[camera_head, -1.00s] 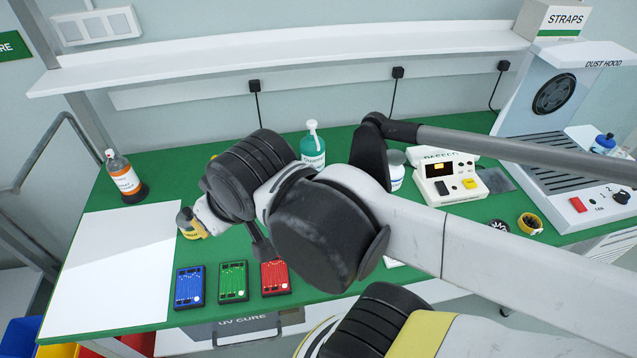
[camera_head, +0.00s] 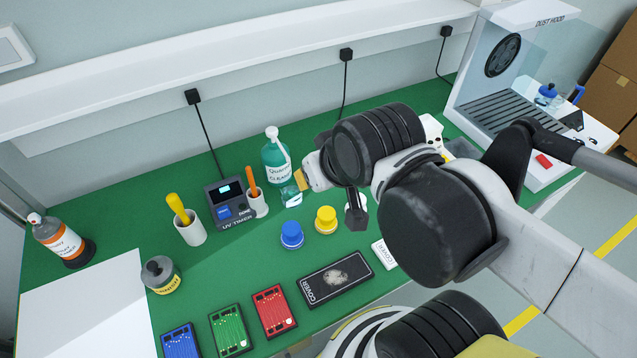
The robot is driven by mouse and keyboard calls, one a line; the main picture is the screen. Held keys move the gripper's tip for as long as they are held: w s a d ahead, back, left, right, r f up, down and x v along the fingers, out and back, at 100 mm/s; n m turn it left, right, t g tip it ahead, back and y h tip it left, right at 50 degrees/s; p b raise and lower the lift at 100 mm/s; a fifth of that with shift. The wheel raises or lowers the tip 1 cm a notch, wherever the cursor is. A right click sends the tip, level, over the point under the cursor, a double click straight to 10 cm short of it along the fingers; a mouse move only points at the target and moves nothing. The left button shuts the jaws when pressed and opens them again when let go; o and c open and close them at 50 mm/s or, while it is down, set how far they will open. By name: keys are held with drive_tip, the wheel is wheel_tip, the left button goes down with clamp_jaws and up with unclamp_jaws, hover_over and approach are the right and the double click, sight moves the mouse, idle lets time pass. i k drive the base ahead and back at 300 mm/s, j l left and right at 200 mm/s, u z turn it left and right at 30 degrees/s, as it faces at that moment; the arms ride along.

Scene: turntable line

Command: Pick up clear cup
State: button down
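A small clear cup (camera_head: 290,197) stands on the green bench in front of the green cleaner bottle (camera_head: 277,160). My gripper (camera_head: 300,182) is at the cup's upper right, very near it or touching it. Its tip shows as a small orange-yellow part beside the cup's rim. My wrist and arm come in from the right and hide most of the gripper. I cannot tell whether the fingers are open or shut on the cup.
A blue-capped jar (camera_head: 291,235) and a yellow-capped jar (camera_head: 326,219) stand in front of the cup. A UV timer (camera_head: 230,206) and a holder with an orange handle (camera_head: 257,204) are to its left. A black cover (camera_head: 336,278) lies nearer.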

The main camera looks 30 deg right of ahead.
sight(292, 197)
drive_tip(key=j+z, duration=0.4)
drive_tip(key=k+j+z, duration=0.1)
drive_tip(key=z, duration=0.25)
drive_tip(key=k+j+z, duration=0.15)
drive_tip(key=z, duration=0.25)
drive_tip(key=j, duration=0.1)
